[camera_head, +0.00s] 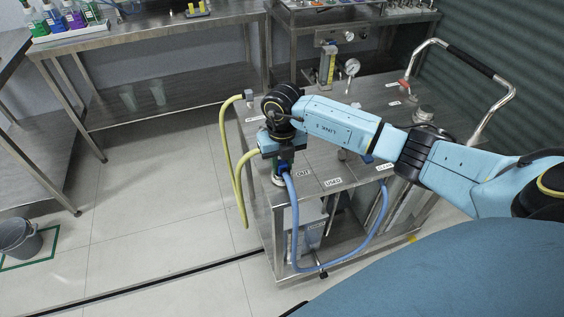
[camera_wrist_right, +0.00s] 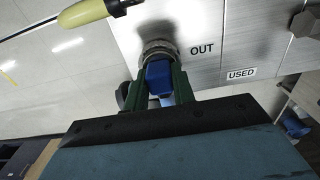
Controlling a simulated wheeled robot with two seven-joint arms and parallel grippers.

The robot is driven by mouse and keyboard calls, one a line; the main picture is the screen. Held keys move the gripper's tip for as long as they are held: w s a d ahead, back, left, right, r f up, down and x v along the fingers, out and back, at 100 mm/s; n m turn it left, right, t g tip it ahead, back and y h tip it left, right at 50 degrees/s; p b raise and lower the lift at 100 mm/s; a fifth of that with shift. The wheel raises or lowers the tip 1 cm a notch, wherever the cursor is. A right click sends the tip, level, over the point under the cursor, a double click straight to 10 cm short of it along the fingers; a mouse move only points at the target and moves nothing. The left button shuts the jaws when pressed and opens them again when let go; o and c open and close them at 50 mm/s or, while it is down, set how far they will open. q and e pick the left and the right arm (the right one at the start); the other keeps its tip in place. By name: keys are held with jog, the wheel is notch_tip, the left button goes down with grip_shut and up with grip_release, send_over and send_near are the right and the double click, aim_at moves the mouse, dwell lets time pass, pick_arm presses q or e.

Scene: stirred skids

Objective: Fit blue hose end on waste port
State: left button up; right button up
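My right gripper (camera_head: 282,172) is at the near left corner of the steel cart top. In the right wrist view its two green fingers (camera_wrist_right: 160,85) close around the blue hose end (camera_wrist_right: 158,76). The blue hose (camera_head: 295,230) hangs from there in a loop below the cart top and rises to its right side. Just beyond the hose end is a round metal port (camera_wrist_right: 158,48) beside the label OUT. The hose end overlaps it in view; I cannot tell whether they are joined. I cannot read a waste label. My left gripper is not in view.
A yellow hose (camera_head: 229,150) hangs at the cart's left edge; a yellow end (camera_wrist_right: 88,14) shows in the wrist view. A USED label (camera_head: 333,181) and a hex fitting (camera_wrist_right: 306,22) are to the right. A gauge (camera_head: 352,67) stands behind.

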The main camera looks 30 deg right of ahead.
grip_shut()
jog(key=shift+r, duration=0.25)
jog(key=shift+r+p, duration=0.4)
jog(key=shift+p, duration=0.2)
jog(key=shift+r+p, duration=2.4)
jog(key=shift+r, duration=0.6)
